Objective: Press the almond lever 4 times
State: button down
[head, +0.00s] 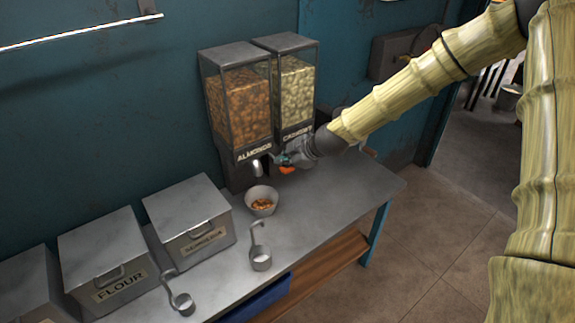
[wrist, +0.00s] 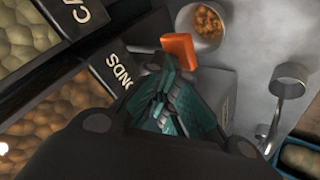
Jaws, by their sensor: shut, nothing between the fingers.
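The almond dispenser (head: 238,105) is a clear bin of brown nuts with an ALMONDS label, left of the cashew dispenser (head: 293,90). A pale metal piece (head: 257,168) shows below the almond label; I cannot tell whether it is the almond lever. An orange piece (head: 287,170) sits right of it, low at the dispenser front, and also shows in the wrist view (wrist: 180,48). My gripper (head: 280,158) has teal fingers, shut and empty, in front of the dispensers beside the orange piece.
A bowl with nuts (head: 262,201) stands on the metal table (head: 325,205) before the almond dispenser. A scoop (head: 261,258) and another scoop (head: 183,303) lie nearer. Lidded metal boxes, one the FLOUR box (head: 105,260), stand left. The table's right end is clear.

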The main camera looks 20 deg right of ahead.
jog(key=shift+f+b, duration=0.3)
jog(key=shift+f, duration=0.15)
dwell(0.4)
jog(key=shift+r, duration=0.1)
jog(key=shift+r+p, duration=0.9)
jog(key=shift+r, duration=0.75)
jog(key=shift+r+p, duration=1.4)
jog(key=shift+r, duration=1.1)
jog(key=shift+r, duration=0.1)
notch_tip(320, 180, up, 4)
jog(key=p, duration=0.8)
jog(key=shift+w+f+p, duration=0.1)
jog(key=shift+f+p, duration=0.1)
jog(key=shift+p, duration=0.15)
